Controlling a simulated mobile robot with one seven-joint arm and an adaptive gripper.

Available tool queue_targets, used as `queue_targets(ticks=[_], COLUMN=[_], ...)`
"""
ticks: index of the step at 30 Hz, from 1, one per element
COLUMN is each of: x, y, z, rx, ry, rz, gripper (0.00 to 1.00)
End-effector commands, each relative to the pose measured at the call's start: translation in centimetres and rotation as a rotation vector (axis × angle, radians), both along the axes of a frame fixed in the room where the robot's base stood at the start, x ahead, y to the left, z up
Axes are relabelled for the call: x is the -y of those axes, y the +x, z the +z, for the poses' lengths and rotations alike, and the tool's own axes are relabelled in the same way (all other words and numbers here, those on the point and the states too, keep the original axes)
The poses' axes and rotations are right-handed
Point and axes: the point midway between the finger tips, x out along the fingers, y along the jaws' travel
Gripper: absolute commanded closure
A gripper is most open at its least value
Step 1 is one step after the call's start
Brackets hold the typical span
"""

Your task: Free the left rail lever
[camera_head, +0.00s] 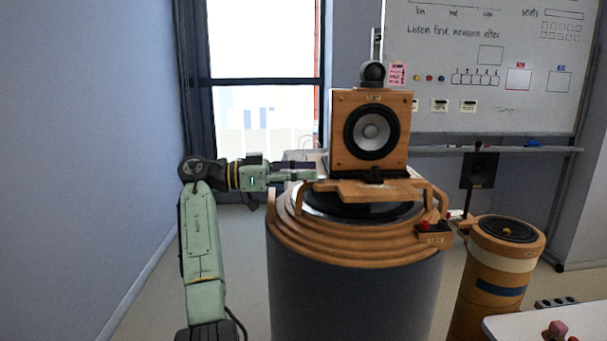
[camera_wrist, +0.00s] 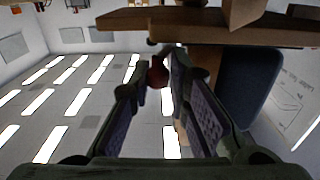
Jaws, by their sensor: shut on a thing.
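A wooden speaker box (camera_head: 371,137) with a black cone stands on a wooden bridge (camera_head: 368,190) over a round stepped wooden drum top (camera_head: 345,238). My gripper (camera_head: 312,174) reaches in from the left, beside the left end of the bridge and low beside the speaker. In the wrist view my gripper's fingertips (camera_wrist: 158,76) are closed around a dark red knob (camera_wrist: 157,74), apparently the left rail lever. A wooden board shows just above it. In the head view the lever is hidden at the fingertips.
A small box with red and black knobs (camera_head: 434,232) sits at the drum's right rim. A wooden cylinder (camera_head: 497,270) stands to the right, and a white table (camera_head: 560,325) at the lower right. A whiteboard (camera_head: 480,70) is behind. The floor on the left is clear.

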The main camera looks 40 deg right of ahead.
Motion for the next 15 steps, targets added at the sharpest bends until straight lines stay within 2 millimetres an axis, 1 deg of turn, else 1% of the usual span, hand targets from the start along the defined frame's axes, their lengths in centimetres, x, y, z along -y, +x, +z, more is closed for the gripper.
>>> queue_targets(ticks=[1, 7, 8, 15], x=[0.3, 0.31, 0.3, 0.23], y=[-0.48, -0.47, -0.48, -0.33], z=[-0.26, -0.29, -0.29, -0.21], rx=[0.001, 0.001, 0.001, 0.0], ry=[0.008, 0.009, 0.009, 0.007], rz=[-0.016, -0.015, -0.015, -0.01], gripper=[1.0, 1.0, 0.81, 0.65])
